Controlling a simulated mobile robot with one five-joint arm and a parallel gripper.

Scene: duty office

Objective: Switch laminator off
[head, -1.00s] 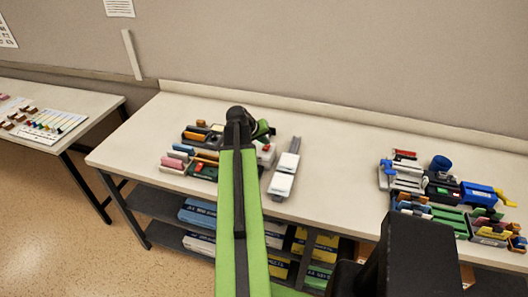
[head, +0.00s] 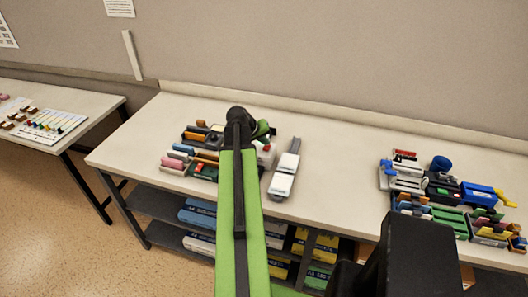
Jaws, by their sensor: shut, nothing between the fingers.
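My green arm reaches over the middle table, and its dark joint stands above a cluster of small devices. A short green and black part of the arm shows just right of that joint. The fingers of my gripper are hidden, so I cannot see what they touch. A long, narrow white device (head: 283,180) lies on the table right of the arm. A white block with a red spot (head: 267,149) is partly covered by the arm. A dark green device with a red part (head: 204,172) lies left of the arm. I cannot tell which device is the laminator, nor see its switch.
A second dense cluster with a blue device (head: 477,195) and a blue cylinder (head: 441,163) stands on the right of the table (head: 335,165). The tabletop between the clusters is clear. Boxes (head: 199,213) fill the shelf below. Another table (head: 85,100) stands at the left.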

